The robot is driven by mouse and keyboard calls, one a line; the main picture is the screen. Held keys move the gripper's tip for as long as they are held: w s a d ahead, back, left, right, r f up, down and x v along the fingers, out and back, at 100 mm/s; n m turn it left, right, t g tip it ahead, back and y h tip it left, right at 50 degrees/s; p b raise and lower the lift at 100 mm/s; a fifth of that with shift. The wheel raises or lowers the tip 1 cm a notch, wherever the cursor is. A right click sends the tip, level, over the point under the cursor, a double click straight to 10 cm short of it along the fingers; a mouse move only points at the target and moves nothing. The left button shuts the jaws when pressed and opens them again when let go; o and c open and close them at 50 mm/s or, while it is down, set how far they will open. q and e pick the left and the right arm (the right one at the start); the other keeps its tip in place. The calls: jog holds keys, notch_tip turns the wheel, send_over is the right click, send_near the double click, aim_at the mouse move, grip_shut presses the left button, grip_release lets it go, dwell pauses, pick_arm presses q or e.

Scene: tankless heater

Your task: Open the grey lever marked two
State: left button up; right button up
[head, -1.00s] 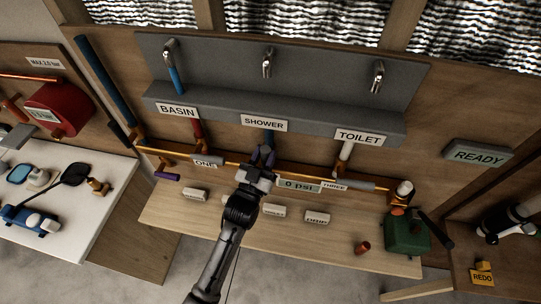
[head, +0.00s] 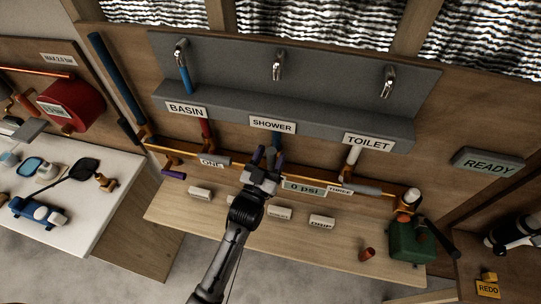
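A copper pipe (head: 185,146) runs across the board under the BASIN, SHOWER and TOILET signs. A grey lever marked ONE (head: 212,161) lies along it on the left, and a grey lever marked THREE (head: 366,190) on the right. Between them, under the SHOWER sign (head: 273,124), my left gripper (head: 269,154) covers the pipe where a middle lever would be. No TWO label shows.
A gauge reading 0 psi (head: 304,187) sits right of the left gripper. Several white label blocks (head: 321,222) and a copper cap (head: 367,254) lie on the bench (head: 220,217). A green device (head: 408,240) stands at the right end. A READY panel (head: 484,163) is beyond it.

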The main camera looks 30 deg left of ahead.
pick_arm(q)
jog(key=shift+s, duration=0.1)
jog(key=shift+s+f, duration=0.25)
jog(key=b+v, duration=0.2)
jog(key=v, duration=1.1)
jog(key=shift+r, duration=0.1)
